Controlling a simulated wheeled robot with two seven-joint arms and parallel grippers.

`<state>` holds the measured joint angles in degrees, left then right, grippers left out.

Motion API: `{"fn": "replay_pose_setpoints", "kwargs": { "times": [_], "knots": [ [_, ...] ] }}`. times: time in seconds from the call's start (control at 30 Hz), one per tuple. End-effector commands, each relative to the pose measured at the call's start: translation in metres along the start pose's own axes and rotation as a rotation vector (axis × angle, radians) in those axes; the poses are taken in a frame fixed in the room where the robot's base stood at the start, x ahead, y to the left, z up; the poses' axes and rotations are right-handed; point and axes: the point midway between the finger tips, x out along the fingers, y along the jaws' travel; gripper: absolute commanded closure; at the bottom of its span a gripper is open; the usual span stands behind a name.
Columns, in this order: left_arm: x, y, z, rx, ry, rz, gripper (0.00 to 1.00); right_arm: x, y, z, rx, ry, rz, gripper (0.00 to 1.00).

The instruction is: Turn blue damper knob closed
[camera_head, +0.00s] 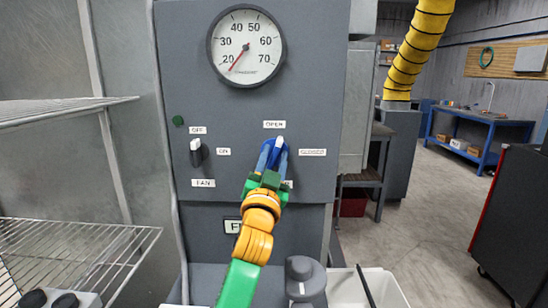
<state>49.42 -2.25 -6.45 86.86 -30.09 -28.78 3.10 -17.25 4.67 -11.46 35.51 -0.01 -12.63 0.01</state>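The blue damper knob (279,151) is on the grey control panel, below the OPEN label (274,124). Its white pointer mark is at the top, close under OPEN and a little to its right. The CLOSED label (312,152) is to the right of the knob. My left gripper (273,156) is at the knob, one finger on each side, and hides its lower part. Whether the fingers press on it or stand slightly apart cannot be made out. My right gripper is not in view.
A black fan knob (196,152) with a white mark, near OFF and ON labels, is to the left. A round gauge (246,46) is above. Wire racks (75,250) are at the left. A white bin (385,285) and a grey cylindrical part (305,275) are below.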

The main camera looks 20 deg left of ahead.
Motion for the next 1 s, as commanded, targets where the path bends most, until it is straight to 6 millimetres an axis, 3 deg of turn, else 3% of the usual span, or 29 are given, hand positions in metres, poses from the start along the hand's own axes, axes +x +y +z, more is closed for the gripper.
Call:
{"fn": "replay_pose_setpoints", "kwargs": {
  "times": [0.03, 0.1, 0.13, 0.57, 1.0],
  "knots": [
    [0.000, 0.000, 0.000, 0.000, 0.000, 0.000, 0.78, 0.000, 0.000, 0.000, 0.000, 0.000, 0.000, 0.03],
    [0.000, 0.000, 0.000, 0.000, 0.000, 0.000, 0.97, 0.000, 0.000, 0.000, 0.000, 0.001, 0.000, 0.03],
    [0.000, 0.000, 0.000, 0.000, 0.000, 0.000, 1.00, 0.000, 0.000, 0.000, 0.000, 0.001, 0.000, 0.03],
    [0.001, -0.002, -0.003, 0.044, -0.002, 0.017, 1.00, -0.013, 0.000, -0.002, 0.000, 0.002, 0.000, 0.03],
    [0.003, -0.004, -0.008, 0.365, -0.004, 0.151, 1.00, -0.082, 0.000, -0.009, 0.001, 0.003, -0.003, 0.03]
  ]
}}
